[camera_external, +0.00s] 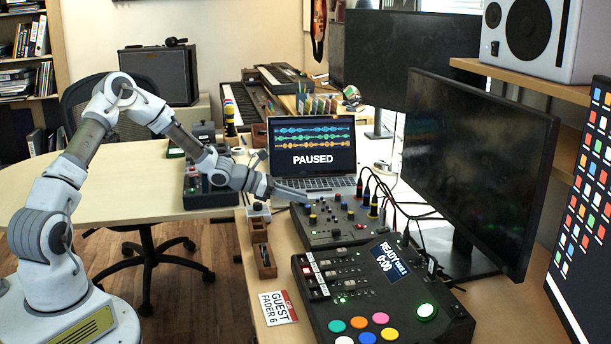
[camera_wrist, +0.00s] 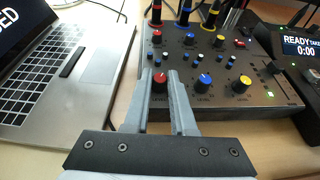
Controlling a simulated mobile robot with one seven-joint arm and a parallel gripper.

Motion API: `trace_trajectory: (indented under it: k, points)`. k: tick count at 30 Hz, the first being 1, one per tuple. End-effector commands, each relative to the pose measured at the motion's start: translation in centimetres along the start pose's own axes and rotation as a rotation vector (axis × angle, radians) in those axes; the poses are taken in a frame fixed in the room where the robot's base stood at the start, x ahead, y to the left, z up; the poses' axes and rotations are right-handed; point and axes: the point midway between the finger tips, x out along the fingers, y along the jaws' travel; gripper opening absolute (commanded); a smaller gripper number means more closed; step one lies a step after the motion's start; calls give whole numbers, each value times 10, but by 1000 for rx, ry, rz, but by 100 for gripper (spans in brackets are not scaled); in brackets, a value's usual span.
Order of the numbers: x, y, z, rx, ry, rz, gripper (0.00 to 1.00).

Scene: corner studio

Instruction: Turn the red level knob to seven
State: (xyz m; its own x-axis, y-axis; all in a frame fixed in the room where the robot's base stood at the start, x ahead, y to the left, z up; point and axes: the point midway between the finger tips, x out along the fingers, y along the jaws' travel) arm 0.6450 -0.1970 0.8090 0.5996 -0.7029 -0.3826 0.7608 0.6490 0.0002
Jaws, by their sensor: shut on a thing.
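The red level knob (camera_wrist: 160,82) sits at the front left of the black mixer (camera_wrist: 216,97) in the wrist view, with a white pointer line on it and "LEVEL" printed below. The exact number it points to is too small to read. My gripper (camera_wrist: 161,80) is shut on the red knob, with one grey finger on each side of it. The knob is hidden there.
A laptop (camera_external: 311,153) showing "PAUSED" stands just behind and left of the mixer. A black console (camera_external: 376,292) with faders and coloured pads is in front. Blue (camera_wrist: 204,80) and yellow (camera_wrist: 242,84) level knobs lie right of the red one. Cables rise behind.

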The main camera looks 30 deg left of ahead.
Motion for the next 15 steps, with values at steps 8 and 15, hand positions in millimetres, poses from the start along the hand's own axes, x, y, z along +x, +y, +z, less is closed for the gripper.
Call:
trace_trajectory:
  k: [8, 15]
  points:
    - [-2, 2, 7, 19, -3, -52, 0]
    - [-1, 4, 9, 53, -6, -128, 0]
